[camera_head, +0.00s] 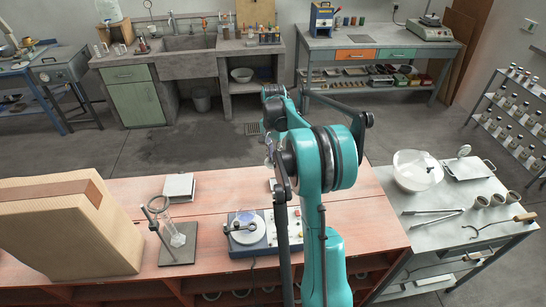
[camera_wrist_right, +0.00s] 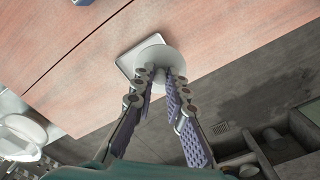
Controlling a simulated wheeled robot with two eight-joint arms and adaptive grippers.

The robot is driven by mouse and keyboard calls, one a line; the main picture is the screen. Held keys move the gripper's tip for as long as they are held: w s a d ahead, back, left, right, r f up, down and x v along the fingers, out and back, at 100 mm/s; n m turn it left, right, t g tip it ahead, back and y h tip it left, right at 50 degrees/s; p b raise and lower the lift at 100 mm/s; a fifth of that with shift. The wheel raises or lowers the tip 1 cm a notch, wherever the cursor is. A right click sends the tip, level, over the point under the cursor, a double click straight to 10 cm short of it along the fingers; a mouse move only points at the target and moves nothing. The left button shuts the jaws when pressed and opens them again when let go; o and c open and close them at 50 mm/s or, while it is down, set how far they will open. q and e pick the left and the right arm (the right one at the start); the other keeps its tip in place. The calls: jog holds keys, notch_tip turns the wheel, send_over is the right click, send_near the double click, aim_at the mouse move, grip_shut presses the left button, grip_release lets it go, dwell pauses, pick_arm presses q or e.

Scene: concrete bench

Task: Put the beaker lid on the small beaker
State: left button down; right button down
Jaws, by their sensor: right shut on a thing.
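In the right wrist view my right gripper (camera_wrist_right: 162,74) is shut on the middle of a round white lid (camera_wrist_right: 150,53), likely at its knob. The lid is over a pale square tile (camera_wrist_right: 124,62) on the reddish bench; I cannot tell if they touch. In the head view my right arm hides the gripper and lid. A small clear glass vessel, seemingly the small beaker (camera_head: 244,217), stands on the white top of a blue-based hot plate (camera_head: 262,242), left of my arm. Its rim is hard to make out. My left gripper is not in view.
A stand with glassware (camera_head: 178,254) and a white square pad (camera_head: 180,186) are left of the hot plate. A large cardboard box (camera_head: 65,235) fills the bench's left end. A metal side table (camera_head: 440,232) with a white bowl (camera_head: 415,172) is at the right.

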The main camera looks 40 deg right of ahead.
jog(key=s+a+r+p, duration=0.1)
jog(key=s+a+p, duration=0.2)
jog(key=s+a, duration=0.3)
jog(key=s+a+r+p, duration=0.1)
jog(key=s+a+p, duration=0.2)
jog(key=a, duration=1.1)
jog(key=shift+s+a, duration=0.4)
jog(key=shift+s, duration=1.3)
jog(key=shift+f+b, duration=0.4)
jog(key=shift+b, duration=0.05)
jog(key=c, duration=1)
grip_release()
jog(key=shift+c, duration=0.2)
